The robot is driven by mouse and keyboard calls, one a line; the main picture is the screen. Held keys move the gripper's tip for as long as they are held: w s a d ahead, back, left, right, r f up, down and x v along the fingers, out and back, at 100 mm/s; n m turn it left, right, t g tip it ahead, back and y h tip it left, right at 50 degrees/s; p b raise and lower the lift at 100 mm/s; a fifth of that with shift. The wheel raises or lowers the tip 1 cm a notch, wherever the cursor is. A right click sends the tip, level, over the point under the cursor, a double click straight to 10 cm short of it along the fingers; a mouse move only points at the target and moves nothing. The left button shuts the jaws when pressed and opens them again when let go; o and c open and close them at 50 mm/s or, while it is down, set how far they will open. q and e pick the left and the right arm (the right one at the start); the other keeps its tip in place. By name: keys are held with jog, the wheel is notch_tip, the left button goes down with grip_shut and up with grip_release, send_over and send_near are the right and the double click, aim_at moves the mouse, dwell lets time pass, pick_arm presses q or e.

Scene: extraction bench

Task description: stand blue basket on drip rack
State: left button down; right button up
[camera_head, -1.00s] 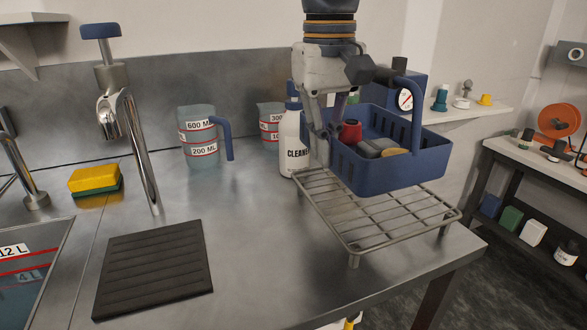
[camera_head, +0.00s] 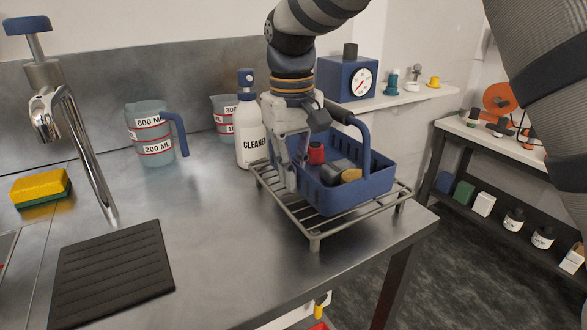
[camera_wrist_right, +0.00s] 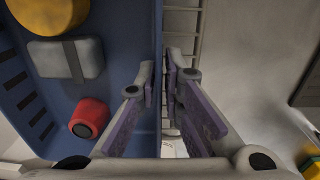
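The blue basket (camera_head: 352,196) sits upright and looks level on the wire drip rack (camera_head: 316,237) at the bench's right end. It holds a red-topped item (camera_head: 316,153), a grey block and a yellow round piece. My right gripper (camera_head: 286,180) points down at the basket's left wall. In the right wrist view, my right gripper (camera_wrist_right: 160,75) has one finger on each side of the basket wall (camera_wrist_right: 130,30), closed on it. The rack's bars show beside that wall. The basket's underside is hidden, so its contact with the rack is hard to confirm. My left gripper is out of view.
A white cleaner bottle (camera_head: 249,135) stands close behind the rack's left side. Two measuring jugs, one with a blue handle (camera_head: 152,134), stand along the back. A black ribbed mat (camera_head: 113,272) lies at front left. Bare steel bench lies between mat and rack.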

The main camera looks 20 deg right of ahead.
jog(key=shift+o, duration=0.7)
jog(key=shift+r, duration=0.1)
notch_tip(320, 180, up, 12)
jog(key=shift+a+b, duration=0.15)
jog(key=shift+b, duration=0.25)
